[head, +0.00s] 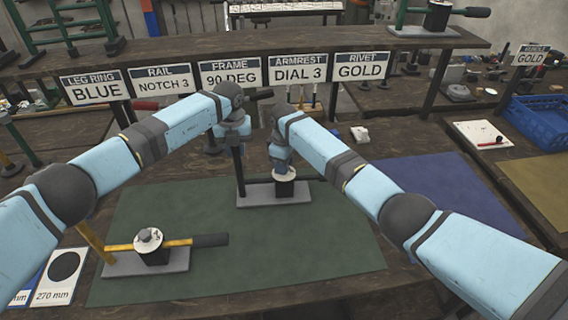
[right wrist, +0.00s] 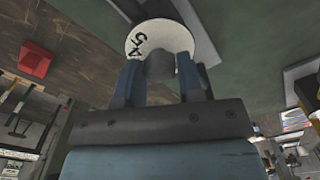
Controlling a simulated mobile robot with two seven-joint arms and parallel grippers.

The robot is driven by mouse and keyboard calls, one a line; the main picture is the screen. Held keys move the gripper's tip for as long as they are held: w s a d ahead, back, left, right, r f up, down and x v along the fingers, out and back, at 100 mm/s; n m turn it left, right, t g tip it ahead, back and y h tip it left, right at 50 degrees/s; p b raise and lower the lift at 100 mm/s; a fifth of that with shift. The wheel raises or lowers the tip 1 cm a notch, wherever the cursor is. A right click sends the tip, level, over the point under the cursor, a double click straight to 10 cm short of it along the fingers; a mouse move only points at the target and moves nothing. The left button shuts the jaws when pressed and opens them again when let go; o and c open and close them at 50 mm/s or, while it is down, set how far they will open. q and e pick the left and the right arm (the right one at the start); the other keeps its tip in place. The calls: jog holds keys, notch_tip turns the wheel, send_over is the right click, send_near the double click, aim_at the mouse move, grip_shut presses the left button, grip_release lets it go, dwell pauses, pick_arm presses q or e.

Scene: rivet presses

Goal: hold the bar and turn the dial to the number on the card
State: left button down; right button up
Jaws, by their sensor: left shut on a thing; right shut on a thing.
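The middle press has a grey base (head: 262,196) on the green mat, with a dark upright bar (head: 240,172) at its left. My left gripper (head: 234,142) is shut on the upper part of this bar. The white dial (head: 287,172) sits on a black block at the right of the base. My right gripper (head: 281,160) is shut on the dial's grey knob from above. The card (head: 298,70) reads "ARMREST DIAL 3".
A second press (head: 148,262) with a yellow bar and its own dial stands front left. Cards (head: 233,76) for other parts line the shelf edge behind. A blue mat (head: 425,195) and a blue crate (head: 540,120) lie to the right. The green mat's front right is clear.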

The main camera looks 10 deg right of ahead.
jog(key=shift+m, duration=0.6)
jog(key=o, duration=0.9)
notch_tip(320, 180, up, 12)
jog(key=shift+r, duration=0.1)
jog(key=shift+o, duration=0.5)
